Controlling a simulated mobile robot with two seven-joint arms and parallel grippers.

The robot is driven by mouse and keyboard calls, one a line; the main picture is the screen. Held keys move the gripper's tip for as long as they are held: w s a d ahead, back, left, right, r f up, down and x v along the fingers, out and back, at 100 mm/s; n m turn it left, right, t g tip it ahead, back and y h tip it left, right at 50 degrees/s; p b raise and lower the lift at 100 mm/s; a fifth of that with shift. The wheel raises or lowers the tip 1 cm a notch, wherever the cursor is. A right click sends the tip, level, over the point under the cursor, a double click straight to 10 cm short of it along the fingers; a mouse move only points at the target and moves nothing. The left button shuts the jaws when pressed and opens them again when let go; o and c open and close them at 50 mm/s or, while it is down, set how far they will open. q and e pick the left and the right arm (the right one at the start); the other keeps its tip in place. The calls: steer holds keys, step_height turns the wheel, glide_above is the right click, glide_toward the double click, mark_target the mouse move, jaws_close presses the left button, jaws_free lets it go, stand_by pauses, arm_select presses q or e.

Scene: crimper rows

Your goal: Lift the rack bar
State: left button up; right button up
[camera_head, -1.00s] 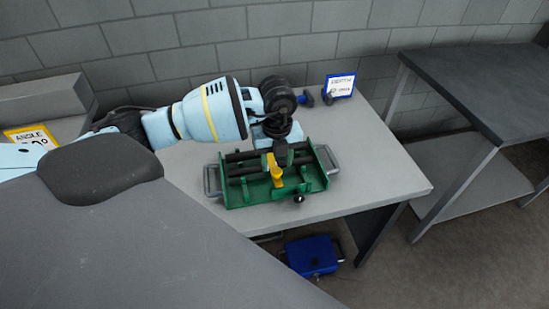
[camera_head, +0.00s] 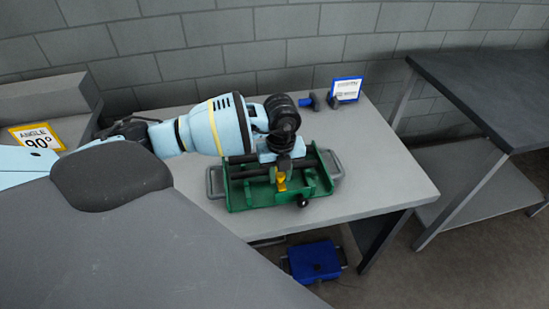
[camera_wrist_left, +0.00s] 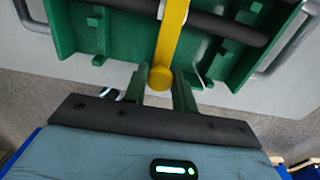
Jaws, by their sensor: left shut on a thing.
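A green tray-like rack (camera_head: 240,197) with metal side handles lies on the grey table. Dark bars (camera_head: 243,172) run across it; one also shows in the left wrist view (camera_wrist_left: 222,28). A yellow bar (camera_head: 281,183) with a round end crosses the dark bar, and it shows large in the left wrist view (camera_wrist_left: 170,40). My left gripper (camera_head: 284,168) is over the middle of the rack. In the left wrist view its fingers (camera_wrist_left: 160,88) are at the yellow bar's round end, shut on it. My right gripper is not in view.
A blue-framed sign (camera_head: 346,89) and small blue and dark items (camera_head: 318,101) stand at the table's back. A yellow "ANGLE 90°" sign (camera_head: 36,137) is at the left. A blue box (camera_head: 313,260) is below the table. The table's right part is clear.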

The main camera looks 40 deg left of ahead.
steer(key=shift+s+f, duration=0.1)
